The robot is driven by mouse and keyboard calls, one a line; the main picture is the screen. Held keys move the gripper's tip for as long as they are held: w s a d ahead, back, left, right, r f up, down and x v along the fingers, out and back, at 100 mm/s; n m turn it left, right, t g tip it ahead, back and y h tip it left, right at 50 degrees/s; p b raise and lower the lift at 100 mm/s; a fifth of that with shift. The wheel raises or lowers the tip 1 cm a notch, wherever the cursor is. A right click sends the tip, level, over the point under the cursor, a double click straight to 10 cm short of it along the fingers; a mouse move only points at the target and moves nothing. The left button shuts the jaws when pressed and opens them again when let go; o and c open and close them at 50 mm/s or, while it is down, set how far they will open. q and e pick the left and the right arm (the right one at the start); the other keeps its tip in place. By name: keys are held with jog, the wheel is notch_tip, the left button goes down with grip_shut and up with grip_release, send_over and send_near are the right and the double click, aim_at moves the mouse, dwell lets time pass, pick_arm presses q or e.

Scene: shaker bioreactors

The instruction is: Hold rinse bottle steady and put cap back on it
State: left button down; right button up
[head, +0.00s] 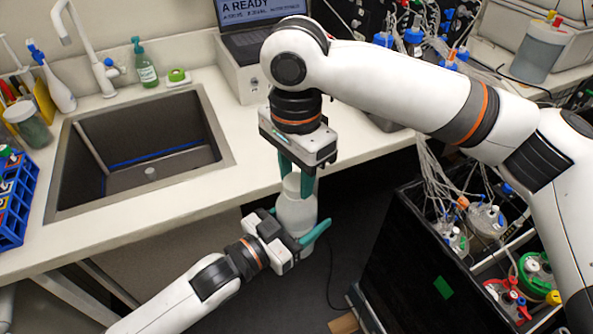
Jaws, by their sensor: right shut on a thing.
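The rinse bottle (294,212) is a pale translucent bottle, held roughly upright in front of the counter edge, above the dark floor. My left gripper (302,229) comes from the lower left and is shut around the bottle's body, one teal finger showing on its right side. My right gripper (297,182) points down from above the bottle's top. Its teal fingers are shut on the whitish cap (292,183), which is at the bottle's neck. Whether the cap touches or is seated on the neck cannot be told, as the fingers partly hide it.
The counter (190,215) with a sink (140,145) lies behind and left. A blue tube rack (17,198) stands at the far left. A green soap bottle (145,66) and a laptop (262,22) are at the back. A black bin-like unit with bioreactor vessels (487,220) stands to the right.

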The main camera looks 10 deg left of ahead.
jog(key=m, duration=0.6)
jog(key=o, duration=0.9)
jog(key=shift+o, duration=0.2)
jog(key=shift+r, duration=0.1)
jog(key=shift+r, duration=2.2)
jog(key=shift+c, duration=0.5)
